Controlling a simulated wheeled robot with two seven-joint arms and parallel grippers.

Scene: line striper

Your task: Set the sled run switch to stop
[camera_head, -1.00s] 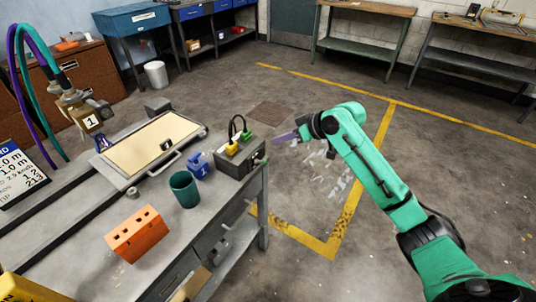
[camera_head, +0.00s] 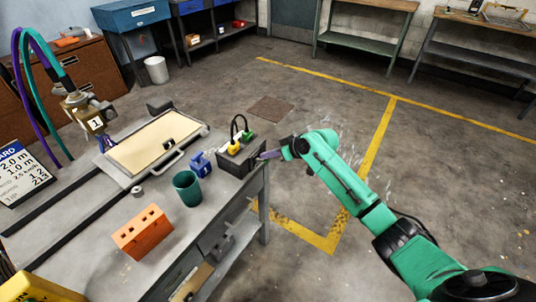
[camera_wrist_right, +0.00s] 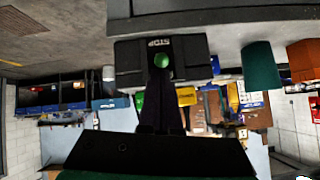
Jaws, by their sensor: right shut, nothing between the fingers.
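A dark grey control box (camera_head: 233,162) stands at the right end of the bench, with a yellow and a green plug on top. In the right wrist view, which is upside down, its face (camera_wrist_right: 196,62) carries the label STOP and a round green knob (camera_wrist_right: 162,60), likely the run switch. My right gripper (camera_head: 270,154) is shut and empty at the box's right-hand side. In the wrist view its fingertips (camera_wrist_right: 160,74) overlap the knob's edge; I cannot tell whether they touch. The switch face is hidden in the head view.
The bench holds a sled with a cream board (camera_head: 150,147), a blue clamp-like part (camera_head: 201,163), a green cup (camera_head: 187,188) and an orange block with holes (camera_head: 142,232). The floor right of the bench is open, with yellow lines.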

